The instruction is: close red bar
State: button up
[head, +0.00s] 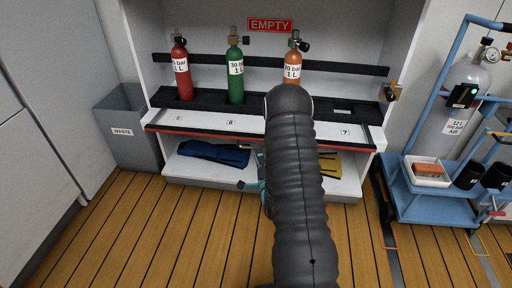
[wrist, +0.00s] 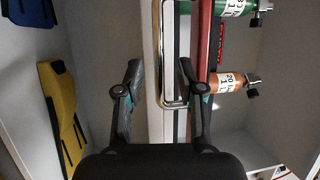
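The red bar (head: 205,133) is a thin red strip along the front of the white ledge, partly hidden behind my arm in the head view. In the wrist view, a long red strip (wrist: 208,45) runs top to bottom, just right of a metal rail with a rounded end (wrist: 173,104). My gripper (wrist: 162,85) is open, its two dark fingers spread to either side of the white ledge edge and the metal rail. Neither finger shows clear contact.
Red (head: 182,75), green (head: 236,75) and orange (head: 292,68) bottles stand on the rack above the ledge. Blue (head: 213,153) and yellow (head: 329,165) items lie on the lower shelf. A grey waste bin (head: 130,135) stands left, a blue cart (head: 425,197) right. Floor in front is clear.

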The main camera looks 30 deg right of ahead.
jog(key=shift+x, duration=2.15)
grip_shut()
